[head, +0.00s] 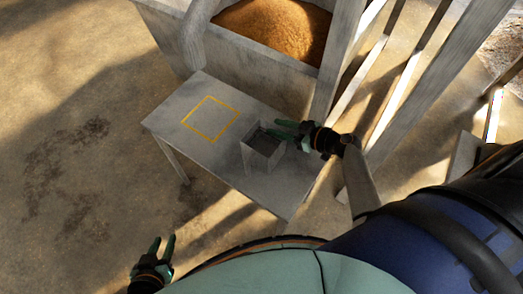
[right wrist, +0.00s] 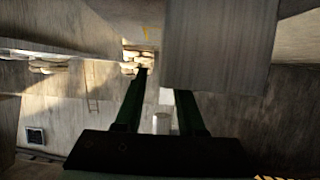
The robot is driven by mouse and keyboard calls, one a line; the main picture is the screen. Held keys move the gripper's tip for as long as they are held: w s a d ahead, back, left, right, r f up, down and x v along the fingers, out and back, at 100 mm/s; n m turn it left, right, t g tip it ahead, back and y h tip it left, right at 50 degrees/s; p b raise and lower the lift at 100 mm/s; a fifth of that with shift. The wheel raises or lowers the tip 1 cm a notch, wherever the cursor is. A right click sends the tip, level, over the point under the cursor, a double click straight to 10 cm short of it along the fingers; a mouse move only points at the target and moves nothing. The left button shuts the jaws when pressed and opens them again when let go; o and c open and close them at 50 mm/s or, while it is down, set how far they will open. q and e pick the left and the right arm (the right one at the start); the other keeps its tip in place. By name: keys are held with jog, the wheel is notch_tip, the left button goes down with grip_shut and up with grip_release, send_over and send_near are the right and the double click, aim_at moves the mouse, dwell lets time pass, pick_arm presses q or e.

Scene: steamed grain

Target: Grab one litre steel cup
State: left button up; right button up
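A grey, square, open-topped cup (head: 262,155) stands upright on a small grey table, near its right side. My right gripper (head: 276,130) reaches in from the right at the cup's rim. Its fingers are apart, and one appears to lie over or inside the opening; I cannot tell exactly. In the right wrist view, the fingers (right wrist: 163,85) are spread, with background visible between them. A flat grey surface (right wrist: 222,45), apparently the cup's wall, hides the tip of the right-hand finger. My left gripper (head: 161,246) is open and empty at the lower left, away from the table.
The table (head: 185,95) has a yellow square outline (head: 210,118) left of the cup, with nothing inside it. A large grey bin of brown grain (head: 275,28) stands behind. Grey slanted posts (head: 345,60) rise close to my right gripper. Open floor lies to the left.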

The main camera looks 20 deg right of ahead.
jog(key=shift+x, duration=1.1)
jog(key=shift+d, duration=0.1)
grip_shut()
dwell(0.3)
